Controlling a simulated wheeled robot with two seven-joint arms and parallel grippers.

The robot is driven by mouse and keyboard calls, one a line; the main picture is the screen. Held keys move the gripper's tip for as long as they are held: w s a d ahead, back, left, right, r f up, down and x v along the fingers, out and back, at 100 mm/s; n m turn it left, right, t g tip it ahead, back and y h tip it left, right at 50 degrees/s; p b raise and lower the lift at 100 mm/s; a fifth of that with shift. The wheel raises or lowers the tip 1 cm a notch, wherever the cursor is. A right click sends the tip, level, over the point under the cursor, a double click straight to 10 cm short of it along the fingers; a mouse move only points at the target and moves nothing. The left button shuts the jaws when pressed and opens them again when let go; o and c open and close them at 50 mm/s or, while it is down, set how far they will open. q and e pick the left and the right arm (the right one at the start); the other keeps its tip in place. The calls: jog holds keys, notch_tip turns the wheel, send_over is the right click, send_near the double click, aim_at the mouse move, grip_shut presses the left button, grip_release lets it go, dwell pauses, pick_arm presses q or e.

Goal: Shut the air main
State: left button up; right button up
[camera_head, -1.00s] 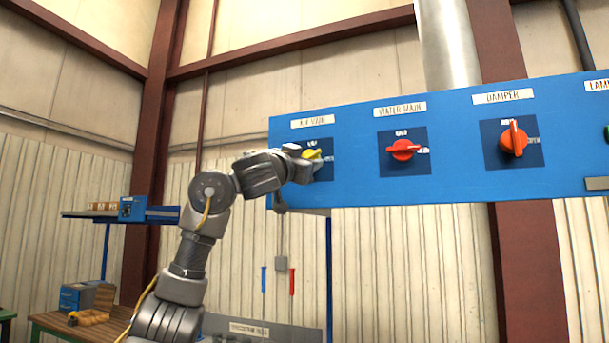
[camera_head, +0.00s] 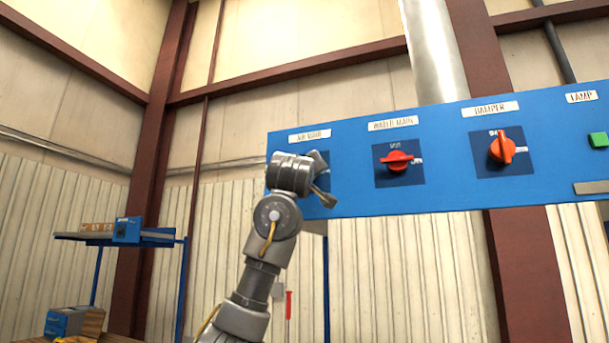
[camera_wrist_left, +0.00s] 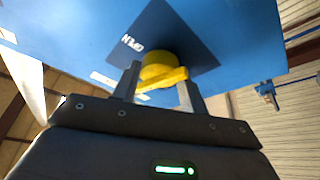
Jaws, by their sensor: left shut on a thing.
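The yellow air main knob (camera_wrist_left: 158,68) sits on a dark blue square plate (camera_wrist_left: 190,45) on the blue panel. In the left wrist view the two fingers of my left gripper (camera_wrist_left: 160,84) stand on either side of the knob and are shut on its yellow bar. "OPEN" is readable on the plate beside the knob. In the head view my left gripper (camera_head: 322,178) is at the panel under the "AIR MAIN" label (camera_head: 309,136) and hides the knob. My right gripper is in no view.
The blue panel (camera_head: 445,175) also carries a red water main knob (camera_head: 397,161), a red damper knob (camera_head: 502,147) and a green lamp button (camera_head: 599,139). A blue shelf (camera_head: 72,237) stands at the far left. The space in front of the panel's right part is clear.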

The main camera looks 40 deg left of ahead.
pick_arm(q)
jog(key=shift+n+g+y, duration=0.5)
jog(key=shift+n+g, duration=0.1)
jog(key=shift+n, duration=1.2)
jog(key=o, duration=1)
jog(key=shift+w+d, duration=0.1)
jog(key=shift+c, duration=0.2)
jog(key=shift+r, duration=0.1)
